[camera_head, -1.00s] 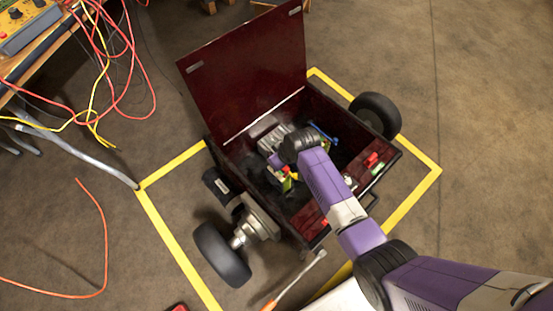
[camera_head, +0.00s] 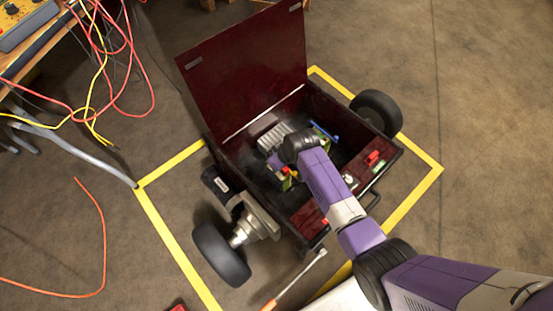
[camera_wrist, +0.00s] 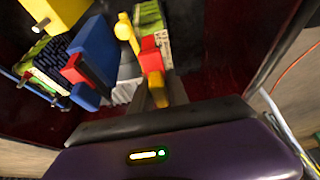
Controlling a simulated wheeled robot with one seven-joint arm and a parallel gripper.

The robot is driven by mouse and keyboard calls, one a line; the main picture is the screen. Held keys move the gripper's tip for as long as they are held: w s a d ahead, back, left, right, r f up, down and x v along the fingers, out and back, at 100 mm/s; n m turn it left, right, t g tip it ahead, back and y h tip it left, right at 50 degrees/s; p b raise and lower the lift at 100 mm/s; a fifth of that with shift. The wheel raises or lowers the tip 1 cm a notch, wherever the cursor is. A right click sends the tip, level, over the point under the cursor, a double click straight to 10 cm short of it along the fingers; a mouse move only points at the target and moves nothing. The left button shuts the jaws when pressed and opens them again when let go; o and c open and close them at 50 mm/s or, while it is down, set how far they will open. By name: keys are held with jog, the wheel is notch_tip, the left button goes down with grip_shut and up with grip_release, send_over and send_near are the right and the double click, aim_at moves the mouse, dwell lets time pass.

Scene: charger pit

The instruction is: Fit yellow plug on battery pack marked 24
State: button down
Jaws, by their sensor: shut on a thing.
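In the wrist view my gripper (camera_wrist: 158,95) is shut on the yellow plug (camera_wrist: 156,87). A red block (camera_wrist: 150,52) lies right at the plug's far end; I cannot tell whether they touch or are joined. A pack with a green and pale label (camera_wrist: 152,22) is beside the red block. Another pack with a green edge and dark grid (camera_wrist: 50,60) is at the left. No number is readable, so I cannot tell which pack is marked 24. In the head view my wrist hides most of the gripper inside the dark red box (camera_head: 340,115).
Blue (camera_wrist: 93,55), red (camera_wrist: 75,70) and yellow (camera_wrist: 58,14) blocks stand left of the gripper. The box lid (camera_head: 245,70) is open. A blue-handled item (camera_head: 324,132) lies in the box. Cables (camera_head: 110,60) hang from the bench, clear of the box.

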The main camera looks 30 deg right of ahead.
jog(key=shift+f, duration=0.5)
jog(key=c, duration=1.3)
grip_release()
jog(key=shift+o, duration=0.6)
jog(key=shift+d, duration=0.1)
jog(key=shift+d, duration=0.15)
jog(key=shift+a+p+v, duration=0.15)
jog(key=shift+p+v, duration=0.7)
jog(key=shift+v, duration=1.1)
jog(key=shift+a+p+v, duration=0.2)
jog(key=shift+p+v, duration=0.65)
jog(key=shift+v, duration=1.1)
